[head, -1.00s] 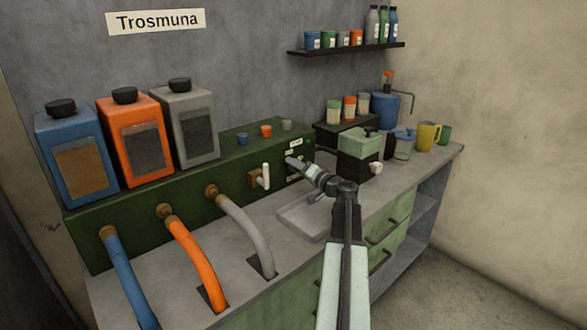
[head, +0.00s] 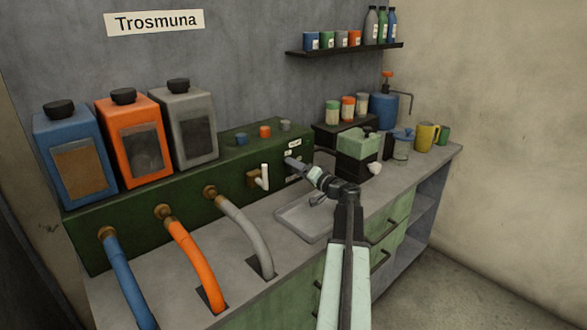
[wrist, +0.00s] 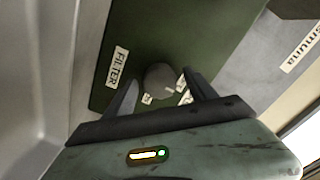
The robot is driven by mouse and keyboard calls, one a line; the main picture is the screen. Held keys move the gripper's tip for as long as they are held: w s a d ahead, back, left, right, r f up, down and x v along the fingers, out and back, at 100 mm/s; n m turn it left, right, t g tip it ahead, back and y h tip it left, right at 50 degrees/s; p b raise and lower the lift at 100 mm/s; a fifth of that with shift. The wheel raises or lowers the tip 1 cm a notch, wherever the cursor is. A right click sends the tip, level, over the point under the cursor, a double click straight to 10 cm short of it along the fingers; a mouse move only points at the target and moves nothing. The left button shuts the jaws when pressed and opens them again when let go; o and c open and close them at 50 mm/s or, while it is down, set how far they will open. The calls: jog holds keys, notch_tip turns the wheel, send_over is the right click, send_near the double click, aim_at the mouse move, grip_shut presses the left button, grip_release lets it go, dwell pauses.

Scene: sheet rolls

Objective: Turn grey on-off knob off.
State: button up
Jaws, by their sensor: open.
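The grey knob (wrist: 160,80) is on the dark green panel (wrist: 150,30) in the wrist view, with a pale mark on its face. A "FILTER" label (wrist: 118,67) is beside it, and small white labels too small to read sit close around it. My gripper (wrist: 164,92) is open, with one finger on either side of the knob. I cannot tell whether the fingers touch it. In the head view my gripper (head: 291,162) is at the right end of the green box's front (head: 150,205), where the knob is hidden.
A white-handled tap (head: 264,177) juts out left of my gripper. A shallow sink (head: 300,222) lies below it. A green and black machine (head: 358,150) stands close on the right. Blue, orange and grey hoses run from the box to the counter at left.

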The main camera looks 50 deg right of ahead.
jog(key=s, duration=0.6)
jog(key=shift+s+a, duration=0.2)
jog(key=shift+a, duration=0.05)
